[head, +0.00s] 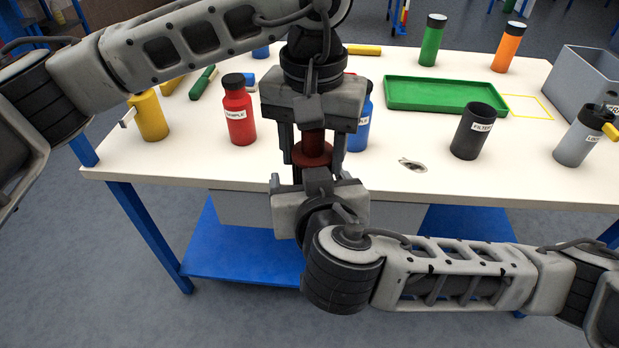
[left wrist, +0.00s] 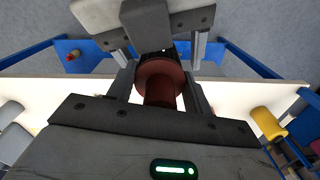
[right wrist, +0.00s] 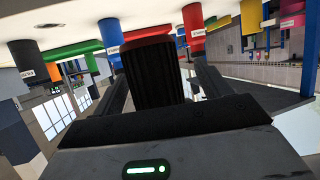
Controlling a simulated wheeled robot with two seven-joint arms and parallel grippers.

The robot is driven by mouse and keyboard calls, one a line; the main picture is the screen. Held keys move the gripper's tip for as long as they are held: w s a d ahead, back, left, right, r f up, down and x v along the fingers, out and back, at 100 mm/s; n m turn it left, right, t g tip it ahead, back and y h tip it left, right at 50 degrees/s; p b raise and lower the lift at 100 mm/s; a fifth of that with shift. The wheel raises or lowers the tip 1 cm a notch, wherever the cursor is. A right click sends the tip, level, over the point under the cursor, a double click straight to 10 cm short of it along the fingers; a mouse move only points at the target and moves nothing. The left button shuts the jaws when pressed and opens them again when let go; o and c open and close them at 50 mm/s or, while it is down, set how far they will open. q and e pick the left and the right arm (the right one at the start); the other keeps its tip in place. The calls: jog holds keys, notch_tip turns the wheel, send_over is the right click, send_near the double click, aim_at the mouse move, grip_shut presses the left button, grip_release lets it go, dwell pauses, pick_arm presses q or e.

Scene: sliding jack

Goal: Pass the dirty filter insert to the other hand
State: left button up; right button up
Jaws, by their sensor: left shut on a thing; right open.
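The dirty filter insert (head: 313,150) has a dark red-brown stem and flange; it also shows in the left wrist view (left wrist: 160,78). Its black ribbed lower body shows in the right wrist view (right wrist: 152,75). My left gripper (head: 312,160) points down and is shut on the red-brown stem, above the table's front edge. My right gripper (head: 318,172) points up from below. Its fingers are apart on either side of the black body, which lies between them; whether they touch it I cannot tell. A dark cup labelled FILTER (head: 474,132) stands at the right on the table.
The white table (head: 400,185) carries a green tray (head: 440,95), a grey bin (head: 590,80), a grey bottle (head: 578,138), a red bottle (head: 238,110), a blue bottle (head: 361,125) and a yellow canister (head: 150,117). A small metal piece (head: 412,165) lies near the front edge.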

jog(key=c, duration=1.1)
pick_arm(q)
jog(key=o, duration=1.1)
jog(key=shift+r, duration=0.1)
